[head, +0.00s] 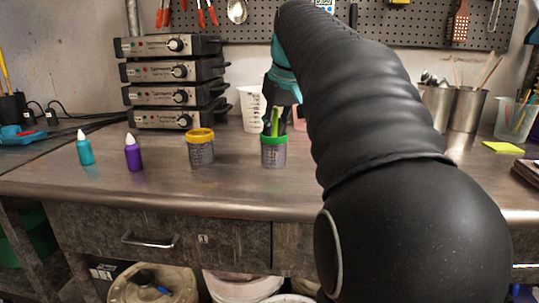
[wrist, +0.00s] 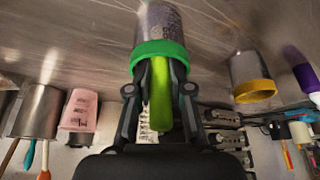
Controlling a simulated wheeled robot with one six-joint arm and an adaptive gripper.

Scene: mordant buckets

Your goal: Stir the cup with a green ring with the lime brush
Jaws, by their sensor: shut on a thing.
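The cup with a green ring (head: 273,153) stands upright on the metal bench, and its green ring also shows in the wrist view (wrist: 158,50). My gripper (head: 279,108) is directly above this cup, with its fingers close to the rim. In the wrist view my gripper (wrist: 160,78) is shut on the lime brush (wrist: 160,103). The brush runs between the fingers toward the cup's mouth. Its lower end is hidden by the cup and ring, so I cannot tell how deep it reaches.
A cup with a yellow ring (head: 200,148) stands to the left, with purple (head: 134,155) and teal (head: 85,150) bottles beyond. A white measuring beaker (head: 250,108) stands behind. Stacked devices (head: 170,95) are at the back left. Metal tins (head: 468,108) stand at the right. The bench front is clear.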

